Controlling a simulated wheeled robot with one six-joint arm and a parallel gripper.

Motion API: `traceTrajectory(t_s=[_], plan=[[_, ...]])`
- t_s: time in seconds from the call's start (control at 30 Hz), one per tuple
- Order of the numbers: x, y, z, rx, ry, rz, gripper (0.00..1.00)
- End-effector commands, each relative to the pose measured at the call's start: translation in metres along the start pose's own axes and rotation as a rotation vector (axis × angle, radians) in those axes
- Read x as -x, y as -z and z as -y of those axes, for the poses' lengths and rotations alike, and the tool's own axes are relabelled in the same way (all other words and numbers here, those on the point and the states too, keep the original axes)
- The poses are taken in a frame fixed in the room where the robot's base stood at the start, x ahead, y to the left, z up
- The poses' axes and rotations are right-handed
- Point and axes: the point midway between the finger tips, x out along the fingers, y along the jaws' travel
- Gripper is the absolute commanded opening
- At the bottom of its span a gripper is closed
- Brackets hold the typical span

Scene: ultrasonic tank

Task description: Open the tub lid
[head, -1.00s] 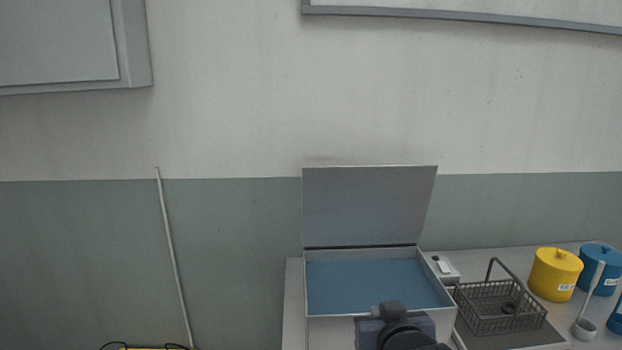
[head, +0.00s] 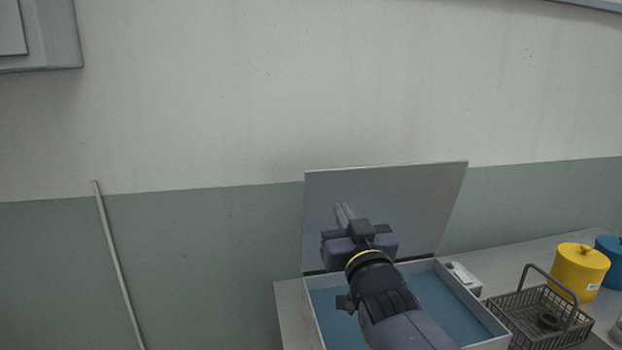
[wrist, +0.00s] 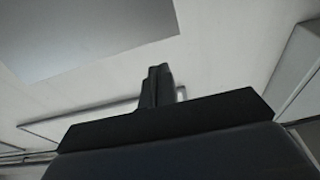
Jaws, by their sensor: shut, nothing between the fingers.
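The tub (head: 452,303) is a pale box with a blue interior on the bench in the head view. Its flat grey lid (head: 420,200) stands upright, hinged at the back edge, so the tub is open. My gripper (head: 343,212) is raised above the tub, in front of the lid's left part. Its fingers are closed together and hold nothing. I cannot tell whether they touch the lid. In the wrist view the closed fingers (wrist: 160,85) point up past the dark gripper body. My arm hides part of the tub's inside and front.
A dark wire basket (head: 540,318) with a dark ring in it stands right of the tub. A yellow pot (head: 579,272) and a blue pot (head: 611,255) stand farther right. A small white box (head: 463,277) is beside the tub. A thin pole (head: 117,265) leans at the left wall.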

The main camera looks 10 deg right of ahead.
Motion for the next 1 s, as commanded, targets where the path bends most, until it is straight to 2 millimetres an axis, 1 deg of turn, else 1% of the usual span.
traceTrajectory(t_s=[0.03,0.1,0.6,0.8,1.0], plan=[[-0.009,0.0,0.0,0.0,0.001,0.004,0.0],[-0.02,0.0,0.0,0.001,0.001,0.005,0.0],[-0.096,0.001,0.0,0.001,0.0,0.004,0.0],[-0.113,0.0,0.0,0.002,0.0,0.002,0.0],[-0.118,-0.001,0.0,0.001,-0.001,0.002,0.0]])
